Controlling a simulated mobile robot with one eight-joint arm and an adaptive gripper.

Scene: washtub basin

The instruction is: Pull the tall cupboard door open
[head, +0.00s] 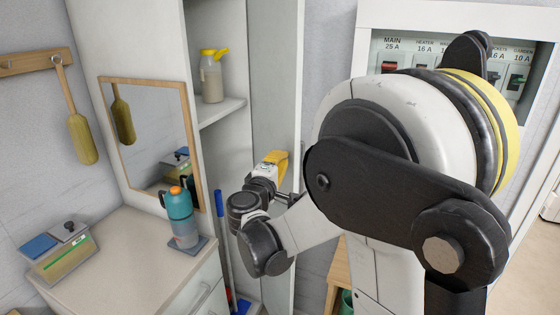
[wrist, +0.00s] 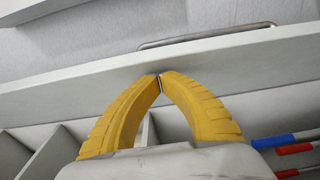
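The tall cupboard (head: 88,30) stands open in the head view, with its shelves and interior showing. Its door (head: 276,75) stands swung out to the right, inner face towards the interior. My gripper (head: 275,160), with yellow fingers, is at the door's inner side. In the wrist view the fingertips (wrist: 160,80) come together with no object seen between them. They overlap the pale door panel (wrist: 60,88); I cannot tell whether they touch it. The door's bar handle (wrist: 205,36) shows beyond the panel, on the side away from my fingers.
A yellow-topped bottle (head: 211,75) stands on a cupboard shelf. Blue and red handles (wrist: 285,139) are inside the cupboard. Left of it, a counter (head: 130,250) holds a teal bottle (head: 180,215) and a box (head: 62,255). A breaker panel (head: 450,50) is on the right wall.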

